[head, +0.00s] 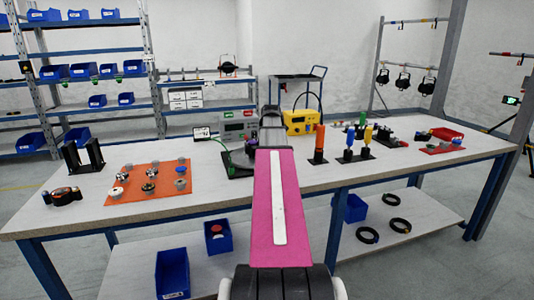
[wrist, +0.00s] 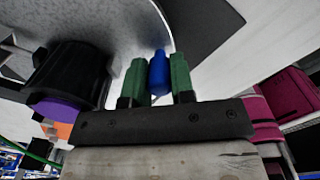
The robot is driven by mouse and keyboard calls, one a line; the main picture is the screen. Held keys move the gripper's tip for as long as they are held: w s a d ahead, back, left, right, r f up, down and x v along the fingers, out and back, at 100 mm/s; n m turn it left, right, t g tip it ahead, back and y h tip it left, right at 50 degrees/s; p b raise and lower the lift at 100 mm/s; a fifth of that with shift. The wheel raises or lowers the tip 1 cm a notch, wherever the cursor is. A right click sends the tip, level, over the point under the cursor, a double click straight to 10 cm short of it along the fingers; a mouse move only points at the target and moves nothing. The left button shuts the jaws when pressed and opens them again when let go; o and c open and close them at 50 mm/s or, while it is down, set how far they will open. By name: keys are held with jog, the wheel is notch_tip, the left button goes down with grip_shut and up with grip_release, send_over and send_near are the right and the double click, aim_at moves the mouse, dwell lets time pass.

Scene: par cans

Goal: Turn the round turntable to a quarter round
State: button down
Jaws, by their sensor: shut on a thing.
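In the wrist view my gripper (wrist: 158,75) has two green fingers, shut on a blue peg (wrist: 158,72) that stands between them. A pale grey surface with a curved rim, which looks like the round turntable (wrist: 125,25), lies just behind the peg. Most of it is out of the picture, and I cannot tell its angle. A black can with a purple face (wrist: 70,78) is close to the left of the fingers. In the head view my pink arm hides the gripper and most of the turntable's area.
The long white workbench (head: 215,190) carries an orange mat (head: 150,172) with several small parts at left. Orange, blue and yellow upright pieces (head: 320,145) stand right of my arm. A yellow box (head: 300,122) stands at the back. A dark flat plate (wrist: 205,25) lies beyond the peg.

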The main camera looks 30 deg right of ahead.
jog(key=shift+w+d, duration=0.1)
jog(key=shift+d, duration=0.1)
dwell(0.4)
jog(key=c, duration=1)
grip_release()
jog(key=shift+o, duration=0.2)
notch_tip(320, 180, up, 11)
jog(key=shift+f, duration=0.1)
